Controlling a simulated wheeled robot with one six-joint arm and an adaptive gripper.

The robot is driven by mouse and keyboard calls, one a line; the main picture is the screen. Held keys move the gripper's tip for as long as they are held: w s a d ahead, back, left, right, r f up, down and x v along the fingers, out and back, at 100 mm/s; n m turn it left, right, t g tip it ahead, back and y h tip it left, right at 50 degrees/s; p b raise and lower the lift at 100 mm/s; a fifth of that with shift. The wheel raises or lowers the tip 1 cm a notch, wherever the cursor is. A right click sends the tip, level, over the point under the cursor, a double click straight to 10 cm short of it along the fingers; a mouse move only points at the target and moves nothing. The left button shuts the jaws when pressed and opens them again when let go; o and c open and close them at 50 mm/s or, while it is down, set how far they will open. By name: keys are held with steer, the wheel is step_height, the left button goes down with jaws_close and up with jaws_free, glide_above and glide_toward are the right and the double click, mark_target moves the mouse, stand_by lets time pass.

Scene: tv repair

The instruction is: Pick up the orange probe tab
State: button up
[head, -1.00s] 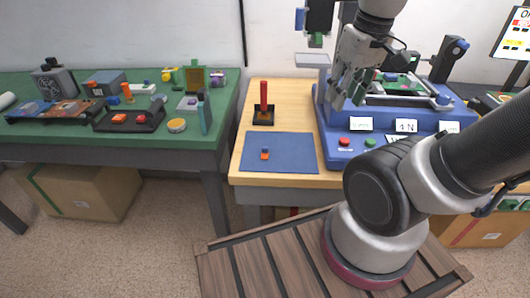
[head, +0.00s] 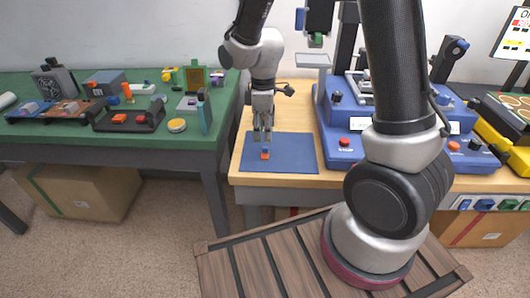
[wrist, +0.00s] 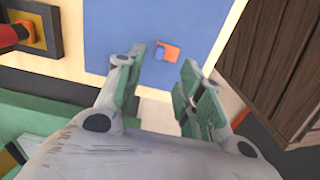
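The orange probe tab (head: 265,155) lies on the blue mat (head: 298,160) on the wooden bench. In the wrist view the tab (wrist: 171,53) shows orange with a small blue part at one side. My gripper (head: 263,138) points down over the mat, just above and behind the tab in the head view. In the wrist view my gripper (wrist: 164,62) is open, its fingers apart, with the tab showing between and beyond the fingertips. Nothing is held. The exact height above the tab is hard to tell.
A red peg in a black holder (wrist: 45,30) stands beside the mat, mostly hidden by my gripper in the head view. The blue test fixture (head: 345,150) is to the right. A green table (head: 60,138) with parts is left. The mat around the tab is clear.

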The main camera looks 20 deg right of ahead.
mark_target(264, 147)
step_height(264, 147, down, 7)
steer(key=shift+w+d+r, duration=0.1)
steer(key=shift+r, duration=0.1)
steer(key=c, duration=0.8)
